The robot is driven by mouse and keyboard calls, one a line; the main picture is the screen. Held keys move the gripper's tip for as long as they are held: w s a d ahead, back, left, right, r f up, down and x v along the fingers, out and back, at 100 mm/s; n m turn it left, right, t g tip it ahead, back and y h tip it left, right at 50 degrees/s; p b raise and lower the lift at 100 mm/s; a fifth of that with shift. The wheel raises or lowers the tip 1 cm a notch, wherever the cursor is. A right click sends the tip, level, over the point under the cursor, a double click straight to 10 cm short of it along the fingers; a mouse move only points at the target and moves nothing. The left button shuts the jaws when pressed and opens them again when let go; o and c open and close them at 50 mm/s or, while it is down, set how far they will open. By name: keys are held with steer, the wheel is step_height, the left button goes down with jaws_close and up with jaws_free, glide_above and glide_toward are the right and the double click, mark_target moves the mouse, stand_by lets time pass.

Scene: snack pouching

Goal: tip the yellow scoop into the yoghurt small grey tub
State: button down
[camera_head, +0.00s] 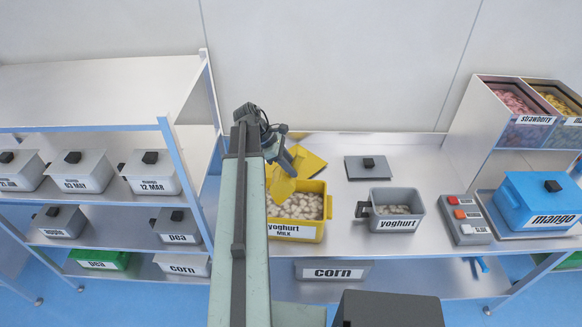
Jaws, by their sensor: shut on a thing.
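My gripper (285,158) is shut on the yellow scoop (282,187), over the back left part of the open yellow tub (300,232). The yellow tub is labelled "yoghurt MILK" and holds many pale pieces. My arm hides part of the scoop and the tub's left side, and I cannot tell what the scoop holds. The small grey tub (396,225), labelled "yoghurt", stands open to the right of the yellow tub, apart from the scoop. Some pale pieces lie inside it.
A yellow lid (312,162) lies behind the yellow tub, and a grey lid (362,176) behind the grey tub. A button box (466,220) and a blue "mango" tub (540,205) stand at right. A shelf rack (185,165) with lidded tubs is at left.

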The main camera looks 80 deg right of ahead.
mark_target(291, 180)
step_height(291, 180, down, 7)
steer(key=b, duration=0.5)
steer(key=shift+w+r+b, duration=0.1)
steer(key=shift+r+b, duration=0.05)
steer(key=shift+b, duration=0.2)
steer(key=shift+w+f+b, duration=0.15)
steer(key=shift+f+b, duration=0.2)
steer(key=w+f+b, duration=0.3)
steer(key=shift+w+f, duration=0.15)
steer(key=shift+w, duration=0.1)
steer(key=shift+s+a+f, duration=0.1)
steer(key=shift+a, duration=0.05)
steer(key=s+f+t, duration=0.3)
steer(key=s+t, duration=0.6)
steer(key=t, duration=0.1)
step_height(291, 180, up, 10)
steer(key=s+t+p, duration=0.2)
steer(key=p, duration=0.6)
steer(key=shift+s+d, duration=0.2)
steer(key=shift+d, duration=0.05)
